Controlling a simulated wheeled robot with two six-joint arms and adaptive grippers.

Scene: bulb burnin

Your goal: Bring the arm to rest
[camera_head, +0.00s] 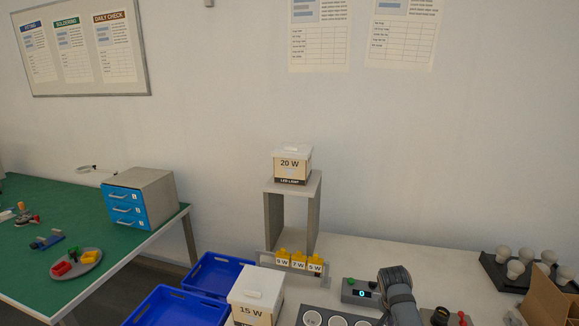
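A dark grey link of one of my arms (398,292) rises at the bottom edge, right of centre, beside a control box with a lit display (361,294). I cannot tell which arm it is. Neither gripper shows clearly in the head view. The link covers part of the table behind it and the right end of a grey panel with round openings (313,318).
A 20 W box (290,165) stands on a grey riser (307,215). A 15 W box (252,297) and blue bins (216,273) are at lower centre-left. Yellow holders (298,259) stand in front of the riser. Bulbs (515,268) and a cardboard box (548,300) are right.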

